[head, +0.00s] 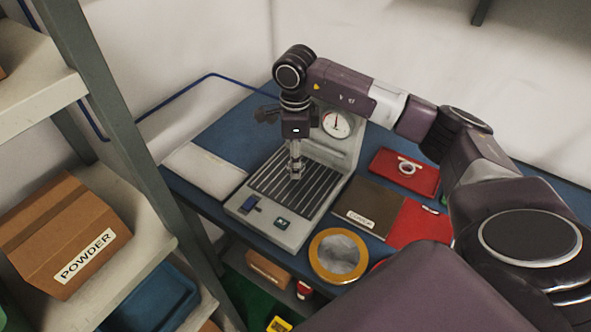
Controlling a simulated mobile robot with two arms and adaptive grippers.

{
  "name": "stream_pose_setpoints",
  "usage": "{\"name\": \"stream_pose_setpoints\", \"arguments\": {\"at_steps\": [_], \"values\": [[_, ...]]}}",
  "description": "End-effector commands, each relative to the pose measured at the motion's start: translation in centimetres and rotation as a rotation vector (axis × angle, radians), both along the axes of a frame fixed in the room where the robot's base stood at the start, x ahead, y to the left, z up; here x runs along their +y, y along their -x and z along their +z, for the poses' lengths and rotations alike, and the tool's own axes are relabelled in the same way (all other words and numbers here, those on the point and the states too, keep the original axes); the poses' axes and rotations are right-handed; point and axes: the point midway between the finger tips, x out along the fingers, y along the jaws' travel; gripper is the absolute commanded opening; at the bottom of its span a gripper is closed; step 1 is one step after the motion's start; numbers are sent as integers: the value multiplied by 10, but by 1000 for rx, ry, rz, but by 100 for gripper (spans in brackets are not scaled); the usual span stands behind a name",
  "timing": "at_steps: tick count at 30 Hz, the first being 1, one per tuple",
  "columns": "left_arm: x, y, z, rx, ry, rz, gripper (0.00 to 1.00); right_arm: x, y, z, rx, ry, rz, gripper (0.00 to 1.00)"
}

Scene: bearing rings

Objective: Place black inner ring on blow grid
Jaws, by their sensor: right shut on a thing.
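The blow grid (262,181) is a dark slatted plate on a light grey machine with a round gauge at its back, standing on the blue bench. My right gripper (295,177) points straight down over the right-hand part of the grid, with its fingertips at or just above the slats; I cannot tell whether they touch. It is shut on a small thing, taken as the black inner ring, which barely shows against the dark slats. My left gripper is not in view.
A red mat (386,180) holds a pale ring (408,166). A brown mat (373,197) with a label, another red mat (412,225) and a yellow-rimmed round dish (362,238) lie right of the machine. A pale pad (204,172) is left. A shelf holds a POWDER box (62,225).

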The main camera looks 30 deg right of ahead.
Motion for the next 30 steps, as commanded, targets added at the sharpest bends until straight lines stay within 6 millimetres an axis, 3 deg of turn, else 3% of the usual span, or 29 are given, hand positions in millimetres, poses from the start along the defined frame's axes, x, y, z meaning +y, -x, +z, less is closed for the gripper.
{"name": "stream_pose_setpoints", "arguments": {"at_steps": [8,19,20,21,24,30], "values": [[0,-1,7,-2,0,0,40,0,1,-37,4,0,1,8],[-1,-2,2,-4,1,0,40,0,1,-44,1,1,1,8],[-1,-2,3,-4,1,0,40,0,1,-43,1,0,1,36],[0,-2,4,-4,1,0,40,0,1,-42,1,0,1,40],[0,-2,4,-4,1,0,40,0,1,-42,1,0,1,51],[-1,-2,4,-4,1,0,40,0,1,-42,1,0,1,51]]}}
